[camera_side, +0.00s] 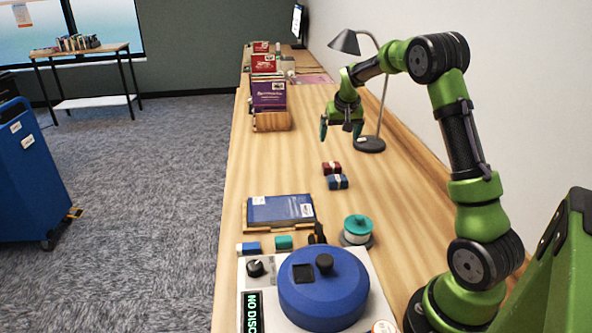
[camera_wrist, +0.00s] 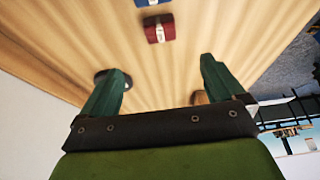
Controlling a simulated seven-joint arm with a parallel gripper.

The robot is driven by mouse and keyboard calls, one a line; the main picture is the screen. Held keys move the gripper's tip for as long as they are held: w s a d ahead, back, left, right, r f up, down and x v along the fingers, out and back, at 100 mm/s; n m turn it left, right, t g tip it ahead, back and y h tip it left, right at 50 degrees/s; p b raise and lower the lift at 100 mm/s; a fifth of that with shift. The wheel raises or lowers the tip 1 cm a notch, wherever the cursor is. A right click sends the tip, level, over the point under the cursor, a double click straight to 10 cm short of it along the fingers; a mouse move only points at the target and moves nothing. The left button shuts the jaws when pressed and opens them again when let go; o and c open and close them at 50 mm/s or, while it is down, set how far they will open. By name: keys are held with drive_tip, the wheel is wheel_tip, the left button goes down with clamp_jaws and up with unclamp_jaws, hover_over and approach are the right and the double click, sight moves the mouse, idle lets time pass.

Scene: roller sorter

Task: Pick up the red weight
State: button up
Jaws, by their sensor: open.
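The red weight (camera_side: 331,168) is a small dark red block with a pale band, lying on the wooden bench. It also shows near the top of the wrist view (camera_wrist: 159,28). A similar blue weight (camera_side: 337,182) lies right beside it, partly cut off at the top edge of the wrist view (camera_wrist: 150,2). My gripper (camera_side: 342,130) is above the bench, farther back than the red weight and apart from it. Its two green fingers stand wide apart in the wrist view (camera_wrist: 160,80), with nothing between them.
A desk lamp (camera_side: 370,145) stands behind my gripper. A wooden holder with purple packets (camera_side: 271,122) is to its left. A blue book (camera_side: 280,208), a teal-topped round container (camera_side: 357,227) and a blue round machine (camera_side: 322,290) are nearer the camera. Bench around the weights is clear.

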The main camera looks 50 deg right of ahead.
sight(332, 164)
drive_tip(key=x, duration=1.5)
drive_tip(key=shift+w+f, duration=0.1)
drive_tip(key=shift+f, duration=0.2)
drive_tip(key=c, duration=1.3)
drive_tip(key=shift+r, duration=0.1)
drive_tip(key=shift+c, duration=0.8)
drive_tip(key=shift+r, duration=0.1)
